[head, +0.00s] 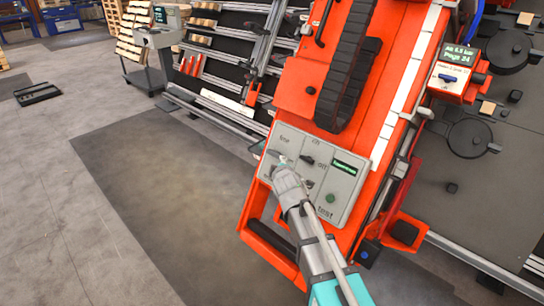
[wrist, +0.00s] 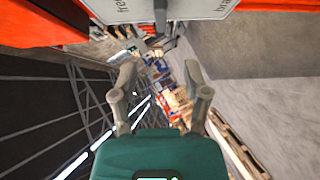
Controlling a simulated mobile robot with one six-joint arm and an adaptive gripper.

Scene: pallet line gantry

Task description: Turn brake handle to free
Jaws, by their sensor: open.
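The grey control panel (head: 346,190) is on the orange machine, with "free", "on", "off" and "test" markings. The brake handle (head: 277,154) shows as a small dark lever near the "free" label, partly hidden by my gripper (head: 282,168). In the wrist view, the handle (wrist: 160,14) stands at the top between "free" and a cut-off label starting "bra". My gripper (wrist: 160,72) is open there, its two fingers apart and nothing between them. The handle's exact setting is unclear, and I cannot tell whether a finger touches it.
A black switch (head: 308,160), a green button (head: 331,198) and a small display (head: 345,168) share the panel. An orange rail with a black grip (head: 270,238) lies below. A rack of metal profiles (head: 215,75) stands behind.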

